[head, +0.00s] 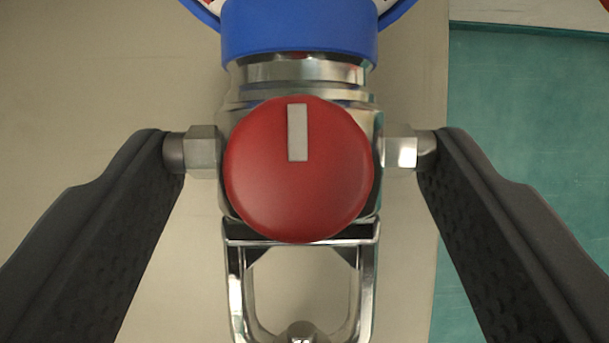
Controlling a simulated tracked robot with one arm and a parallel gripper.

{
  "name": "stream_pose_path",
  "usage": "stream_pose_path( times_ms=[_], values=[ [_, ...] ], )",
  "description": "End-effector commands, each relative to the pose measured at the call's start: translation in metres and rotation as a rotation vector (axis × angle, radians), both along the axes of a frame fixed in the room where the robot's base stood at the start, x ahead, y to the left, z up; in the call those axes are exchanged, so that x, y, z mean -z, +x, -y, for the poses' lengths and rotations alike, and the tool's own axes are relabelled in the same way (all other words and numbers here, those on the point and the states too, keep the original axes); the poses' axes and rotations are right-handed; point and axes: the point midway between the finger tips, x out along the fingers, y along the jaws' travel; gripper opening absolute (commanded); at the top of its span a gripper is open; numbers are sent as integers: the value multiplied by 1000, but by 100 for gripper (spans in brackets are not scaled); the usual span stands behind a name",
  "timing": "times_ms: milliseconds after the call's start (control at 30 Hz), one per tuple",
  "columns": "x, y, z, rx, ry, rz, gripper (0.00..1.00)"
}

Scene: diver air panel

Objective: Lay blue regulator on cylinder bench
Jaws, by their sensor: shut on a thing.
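The blue regulator (300,34) fills the middle of the head view. It has a blue collar, a chrome body, a red round knob (298,185) with a pale upright bar, and a chrome yoke (238,290) at the bottom. Part of a gauge face shows at the top edge, cut off by the frame. My gripper (300,152) is shut on the regulator, with one dark finger at each side on the hex side fittings. Which surface is the cylinder bench, I cannot tell.
Behind the regulator is a plain beige surface (80,80). A teal surface (530,120) lies at the right, with a pale strip (530,14) above it. A bit of something red shows at the top right corner.

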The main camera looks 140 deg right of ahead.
Motion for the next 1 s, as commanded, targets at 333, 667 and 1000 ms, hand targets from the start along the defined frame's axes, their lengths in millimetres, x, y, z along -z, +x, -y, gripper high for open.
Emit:
stream_pose_path(
  times_ms=[333, 667, 1000],
  values=[
    [2, 0, 0, 1, 0, 1, 22],
    [8, 0, 0, 1, 0, 1, 22],
    [13, 0, 1, 1, 0, 1, 22]
  ],
)
